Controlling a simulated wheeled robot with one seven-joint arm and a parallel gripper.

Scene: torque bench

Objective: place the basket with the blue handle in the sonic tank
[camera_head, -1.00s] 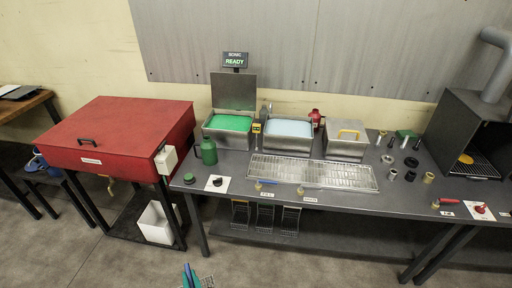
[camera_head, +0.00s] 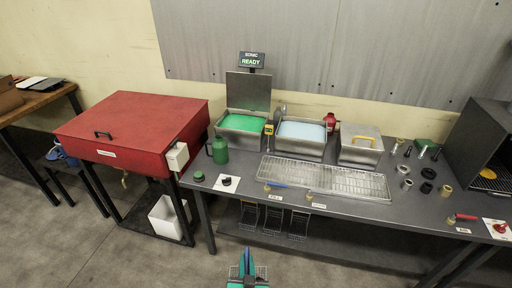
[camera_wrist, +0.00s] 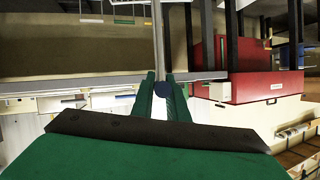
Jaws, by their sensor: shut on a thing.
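The sonic tank (camera_head: 238,138) stands at the back left of the bench, lid (camera_head: 248,91) raised, green liquid inside. A sign above it reads "SONIC READY" (camera_head: 252,60). My gripper (camera_head: 246,264) is low in the head view, in front of the bench and well short of the tank. Wire mesh of the basket (camera_head: 262,271) shows beside the gripper in the head view. Most of the basket is hidden.
A second tank (camera_head: 300,147) with pale blue liquid and a lidded box (camera_head: 360,155) stand right of the sonic tank. Wire baskets (camera_head: 273,220) hang below the bench. A red cabinet (camera_head: 130,130) stands left.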

